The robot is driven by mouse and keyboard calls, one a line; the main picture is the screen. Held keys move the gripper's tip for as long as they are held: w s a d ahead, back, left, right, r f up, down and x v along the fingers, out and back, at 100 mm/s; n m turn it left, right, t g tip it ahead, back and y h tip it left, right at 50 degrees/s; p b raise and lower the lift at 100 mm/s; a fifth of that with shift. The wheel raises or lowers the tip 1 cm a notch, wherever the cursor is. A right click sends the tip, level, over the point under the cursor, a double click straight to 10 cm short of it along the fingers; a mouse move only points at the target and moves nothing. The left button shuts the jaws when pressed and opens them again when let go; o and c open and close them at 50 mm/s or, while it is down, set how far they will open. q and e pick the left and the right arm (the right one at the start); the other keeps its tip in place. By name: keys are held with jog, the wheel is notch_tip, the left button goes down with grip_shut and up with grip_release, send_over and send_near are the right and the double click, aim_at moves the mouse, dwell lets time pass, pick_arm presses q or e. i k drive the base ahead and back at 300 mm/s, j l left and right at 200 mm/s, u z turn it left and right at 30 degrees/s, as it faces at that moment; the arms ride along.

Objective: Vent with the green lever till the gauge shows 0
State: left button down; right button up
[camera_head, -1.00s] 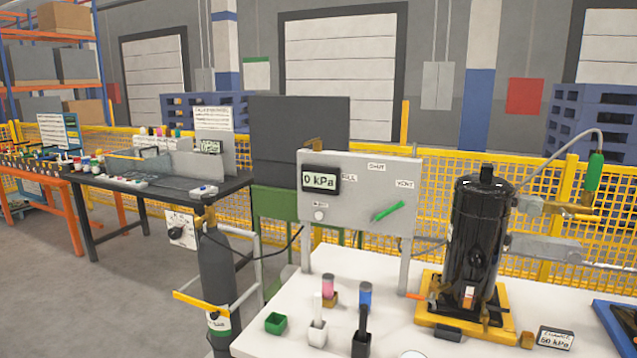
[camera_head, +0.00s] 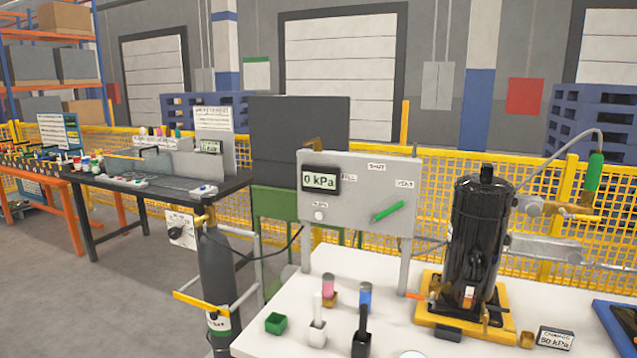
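The grey gauge panel (camera_head: 358,215) stands on two legs at the back of the white table. Its gauge display (camera_head: 320,180) at the upper left reads 0 kPa. The green lever (camera_head: 388,211) sits on the panel's lower right and slants up to the right, its right end below the label that reads VENT (camera_head: 405,184). A label that looks like SHUT (camera_head: 377,167) is above it, and another is partly hidden by the display. Neither of my grippers can be made out in this view, and nothing touches the lever.
A black compressor (camera_head: 480,235) stands on a yellow base right of the panel. A green-handled hose end (camera_head: 594,172) is behind it. Small cups and holders (camera_head: 317,333) stand in front. A sign (camera_head: 555,338) reads 50 kPa. A dark cylinder (camera_head: 217,270) is left of the table.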

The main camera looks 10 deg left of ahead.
aim_at(374, 218)
jog(key=i+l+u, duration=0.25)
jog(key=l+u, duration=0.25)
jog(key=l, duration=0.2)
jog(key=l+u, duration=0.25)
jog(key=i+l, duration=0.05)
jog(key=l, duration=0.05)
